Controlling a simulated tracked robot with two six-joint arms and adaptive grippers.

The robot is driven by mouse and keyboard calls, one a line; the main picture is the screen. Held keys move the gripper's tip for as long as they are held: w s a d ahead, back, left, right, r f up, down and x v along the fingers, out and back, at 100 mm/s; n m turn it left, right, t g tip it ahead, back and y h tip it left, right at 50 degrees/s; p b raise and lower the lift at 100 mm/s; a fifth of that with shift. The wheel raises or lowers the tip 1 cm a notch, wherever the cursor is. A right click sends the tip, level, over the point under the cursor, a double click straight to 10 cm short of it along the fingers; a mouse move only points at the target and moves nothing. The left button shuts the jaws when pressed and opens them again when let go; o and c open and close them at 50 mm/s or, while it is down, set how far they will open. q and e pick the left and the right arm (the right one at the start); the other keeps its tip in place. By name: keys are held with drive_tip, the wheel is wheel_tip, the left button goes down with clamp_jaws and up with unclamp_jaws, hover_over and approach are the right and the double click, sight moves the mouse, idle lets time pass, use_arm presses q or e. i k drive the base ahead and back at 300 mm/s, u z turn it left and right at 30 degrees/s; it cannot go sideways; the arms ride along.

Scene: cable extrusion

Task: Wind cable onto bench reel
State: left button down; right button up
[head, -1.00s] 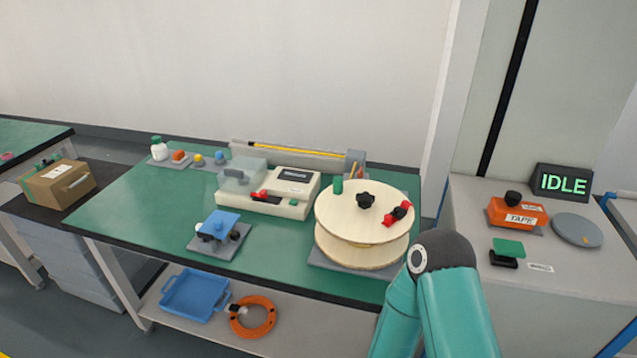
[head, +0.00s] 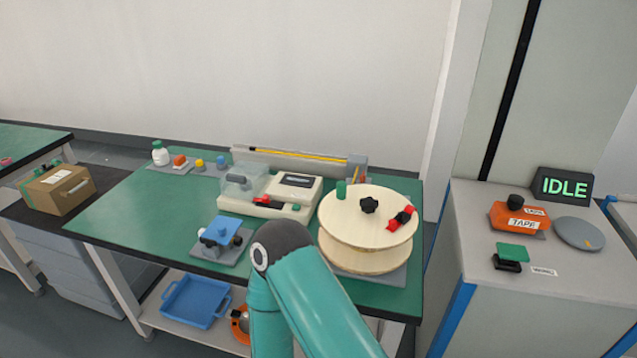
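The bench reel (head: 368,228) has two pale wooden discs and stands on a grey base at the right of the green bench. A black knob (head: 369,205), a green handle (head: 341,189) and a red-and-black clamp (head: 402,217) sit on its top disc. No cable shows on the reel from here. An orange cable coil (head: 240,326) lies on the lower shelf, mostly hidden behind my teal arm. That arm stands in front of the bench, left of the reel. Neither gripper is in view.
A cream machine (head: 268,192) with a clear cover and a blue-topped fixture (head: 220,233) stand on the green bench (head: 130,206). A blue tray (head: 196,300) lies on the shelf. A grey cabinet at right holds an orange tape dispenser (head: 517,219) and an IDLE display (head: 563,186).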

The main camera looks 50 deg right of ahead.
sight(356, 242)
drive_tip(key=z, duration=0.1)
drive_tip(key=k, duration=1.7)
drive_tip(key=z, duration=0.6)
drive_tip(key=i, duration=1)
drive_tip(key=u, duration=0.05)
